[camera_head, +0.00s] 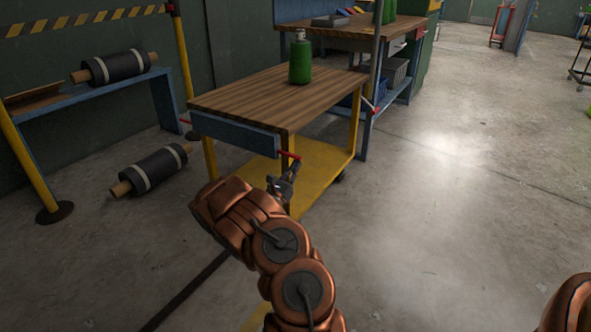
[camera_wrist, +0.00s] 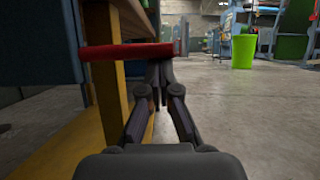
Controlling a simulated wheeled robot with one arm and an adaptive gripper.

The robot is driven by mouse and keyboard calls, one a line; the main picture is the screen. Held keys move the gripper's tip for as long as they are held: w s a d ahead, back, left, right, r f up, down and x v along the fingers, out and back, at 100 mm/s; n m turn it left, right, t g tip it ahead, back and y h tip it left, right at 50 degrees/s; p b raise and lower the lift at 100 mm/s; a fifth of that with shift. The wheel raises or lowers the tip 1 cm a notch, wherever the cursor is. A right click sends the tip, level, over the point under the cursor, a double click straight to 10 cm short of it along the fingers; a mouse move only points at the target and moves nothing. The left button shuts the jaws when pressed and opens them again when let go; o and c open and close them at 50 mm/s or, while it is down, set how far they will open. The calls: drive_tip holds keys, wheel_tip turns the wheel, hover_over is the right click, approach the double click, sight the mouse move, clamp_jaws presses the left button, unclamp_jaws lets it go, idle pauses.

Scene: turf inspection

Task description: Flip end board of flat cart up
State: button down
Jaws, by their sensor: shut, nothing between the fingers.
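The flat cart has a wooden top (camera_head: 270,92) and a yellow lower shelf (camera_head: 315,165). Its blue end board (camera_head: 235,135) hangs down along the near end of the top. A red bar (camera_head: 289,154) sticks out at the board's right end; it also crosses the wrist view (camera_wrist: 125,51). My gripper (camera_head: 284,178) is at the cart's near right corner, just below the red bar. In the wrist view its fingers (camera_wrist: 159,75) converge with nothing between them, their tips close under the bar. I cannot tell whether they touch it.
A green bottle (camera_head: 300,60) stands on the cart top. A blue bench (camera_head: 85,88) with a dark roller is at the left, and another roller (camera_head: 150,170) lies on the floor. A workbench (camera_head: 350,28) stands behind. The floor at the right (camera_head: 450,210) is clear.

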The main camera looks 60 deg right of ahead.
sight(296, 158)
wheel_tip(296, 158, up, 10)
drive_tip(key=p, duration=0.3)
drive_tip(key=shift+f+p, duration=0.2)
drive_tip(key=shift+p, duration=0.1)
drive_tip(key=shift+w, duration=0.1)
drive_tip(key=f, duration=0.1)
drive_tip(key=f+b, duration=0.1)
drive_tip(key=f, duration=0.3)
drive_tip(key=shift+d+b, duration=0.3)
drive_tip(key=p+v, duration=0.3)
drive_tip(key=v, duration=0.6)
drive_tip(key=shift+a, duration=0.4)
drive_tip(key=shift+r+p, duration=0.1)
drive_tip(key=shift+p, duration=0.2)
